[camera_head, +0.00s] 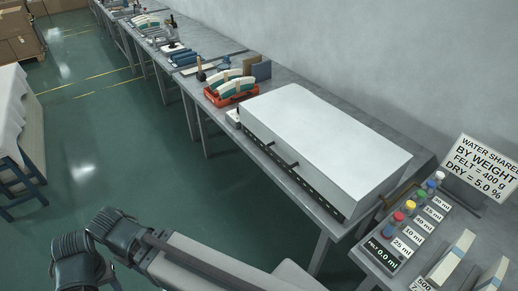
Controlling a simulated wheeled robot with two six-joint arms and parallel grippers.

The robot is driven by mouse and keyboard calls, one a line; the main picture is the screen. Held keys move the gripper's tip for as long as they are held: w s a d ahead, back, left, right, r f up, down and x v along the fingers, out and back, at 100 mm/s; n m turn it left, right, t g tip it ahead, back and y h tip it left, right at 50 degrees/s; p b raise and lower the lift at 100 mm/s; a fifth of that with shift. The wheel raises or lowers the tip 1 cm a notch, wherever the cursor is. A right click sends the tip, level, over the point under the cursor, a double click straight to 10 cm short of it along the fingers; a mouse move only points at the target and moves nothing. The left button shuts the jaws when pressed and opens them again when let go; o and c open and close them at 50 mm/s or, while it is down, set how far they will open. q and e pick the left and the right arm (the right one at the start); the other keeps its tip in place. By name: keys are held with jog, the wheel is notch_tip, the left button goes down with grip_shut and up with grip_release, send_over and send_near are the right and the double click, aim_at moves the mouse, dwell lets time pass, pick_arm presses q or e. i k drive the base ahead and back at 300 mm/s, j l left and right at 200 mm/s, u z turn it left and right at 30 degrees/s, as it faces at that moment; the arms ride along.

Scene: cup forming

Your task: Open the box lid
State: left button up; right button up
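A long white box (325,135) stands on the grey table along the wall, right of the middle of the view. Its broad top is flat and looks shut, with no gap that I can make out. A dark strip with a dark bar-like handle (281,156) runs along its front side. The inside of the box is hidden. Parts of my own arm show at the bottom, apart from the box. Neither of my grippers shows in this view.
An orange tray (231,97) with curved pieces stands just beyond the box. A panel with coloured knobs (398,230) and volume labels is at the lower right, below a sign (484,167).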

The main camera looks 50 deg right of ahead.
aim_at(342, 160)
jog(key=i+j+z, duration=0.2)
jog(key=i+z, duration=0.2)
jog(key=i+j+z, duration=0.1)
jog(key=z, duration=0.3)
jog(key=i+j+z, duration=0.1)
jog(key=z, duration=0.25)
jog(key=j+z, duration=0.25)
jog(key=z, duration=0.15)
jog(key=j+z, duration=0.2)
jog(key=z, duration=0.2)
jog(key=k+j+z, duration=0.15)
jog(key=z, duration=0.25)
jog(key=k+j+z, duration=0.15)
jog(key=z, duration=0.3)
